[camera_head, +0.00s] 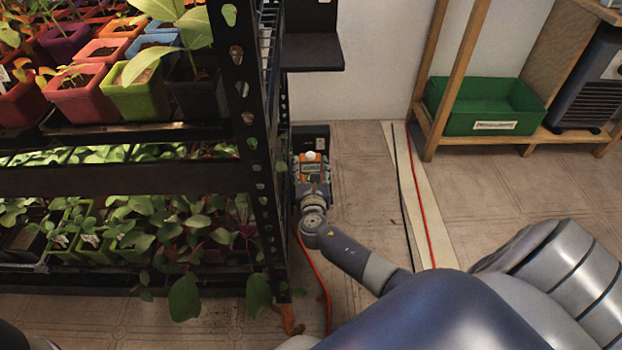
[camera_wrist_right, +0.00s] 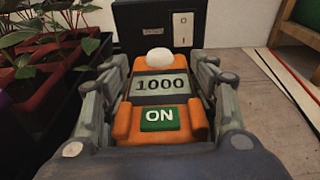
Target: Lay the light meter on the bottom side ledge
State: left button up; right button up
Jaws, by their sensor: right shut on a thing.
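The light meter (camera_head: 311,168) is orange with a white dome. In the right wrist view the light meter (camera_wrist_right: 160,86) shows a display reading 1000 and a green ON panel, facing the camera. My right gripper (camera_head: 312,183) is shut on it, one finger along each side, low beside the rack's right post. The bottom side ledge's dark upright panel (camera_head: 314,132) stands just behind the meter; it also shows in the right wrist view (camera_wrist_right: 153,38) with a label and a pale switch plate. The ledge's flat part is hidden behind meter and gripper. My left gripper is not in view.
The black rack post (camera_head: 250,130) is close left of my right gripper. An upper side ledge (camera_head: 314,53) juts out above. Potted seedlings fill the rack shelves. A red cable (camera_head: 320,285) lies on the floor. A green crate (camera_head: 485,108) sits on a wooden stand at right.

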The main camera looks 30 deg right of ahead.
jog(key=shift+f+b, duration=1.35)
jog(key=shift+f, duration=0.25)
jog(key=shift+f, duration=0.1)
jog(key=o, duration=1.2)
jog(key=shift+o, duration=0.2)
jog(key=shift+s, duration=0.1)
